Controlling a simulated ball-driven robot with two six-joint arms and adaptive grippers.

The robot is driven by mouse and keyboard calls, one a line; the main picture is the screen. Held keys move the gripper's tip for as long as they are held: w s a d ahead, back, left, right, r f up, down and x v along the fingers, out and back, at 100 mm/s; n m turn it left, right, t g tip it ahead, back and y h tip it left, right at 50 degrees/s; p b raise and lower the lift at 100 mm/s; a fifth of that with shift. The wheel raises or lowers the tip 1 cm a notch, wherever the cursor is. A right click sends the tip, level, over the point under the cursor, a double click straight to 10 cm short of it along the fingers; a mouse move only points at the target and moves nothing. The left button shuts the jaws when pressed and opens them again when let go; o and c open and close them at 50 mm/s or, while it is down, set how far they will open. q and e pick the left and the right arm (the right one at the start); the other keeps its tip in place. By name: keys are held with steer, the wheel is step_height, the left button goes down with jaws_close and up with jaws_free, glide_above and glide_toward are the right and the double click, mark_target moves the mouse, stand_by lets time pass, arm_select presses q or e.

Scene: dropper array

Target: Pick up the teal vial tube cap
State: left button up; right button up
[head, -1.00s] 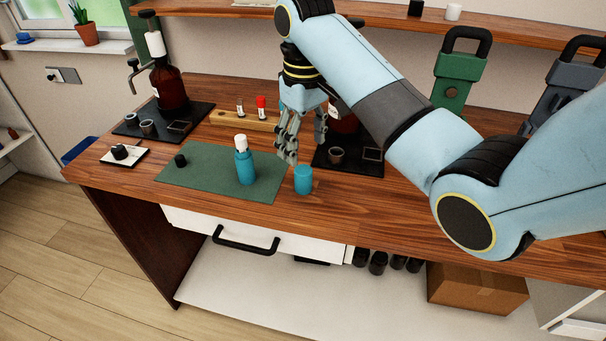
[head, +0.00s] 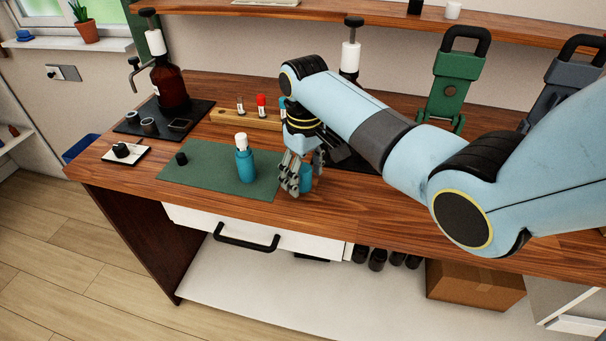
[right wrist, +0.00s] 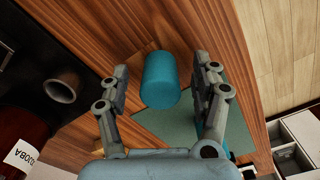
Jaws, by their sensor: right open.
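A plain teal cylinder, which looks like the cap (head: 306,177), stands on the wooden counter just right of the green mat, partly hidden by my right gripper. In the right wrist view the teal cap (right wrist: 160,80) sits between the two open fingers, with a gap on each side. My right gripper (head: 302,184) is open and lowered around it; it also shows in the right wrist view (right wrist: 160,92). A teal bottle with a white top (head: 245,166) stands on the green mat to the left. My left gripper is not in view.
A wooden rack (head: 225,117) behind holds tubes with white and red tops, and something teal at its right end. The green mat (head: 210,165) carries a small black cap (head: 181,158). A brown pump bottle (head: 169,85) stands on a black tray at the left.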

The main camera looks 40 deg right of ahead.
steer(key=c, duration=0.9)
steer(key=shift+r, duration=0.1)
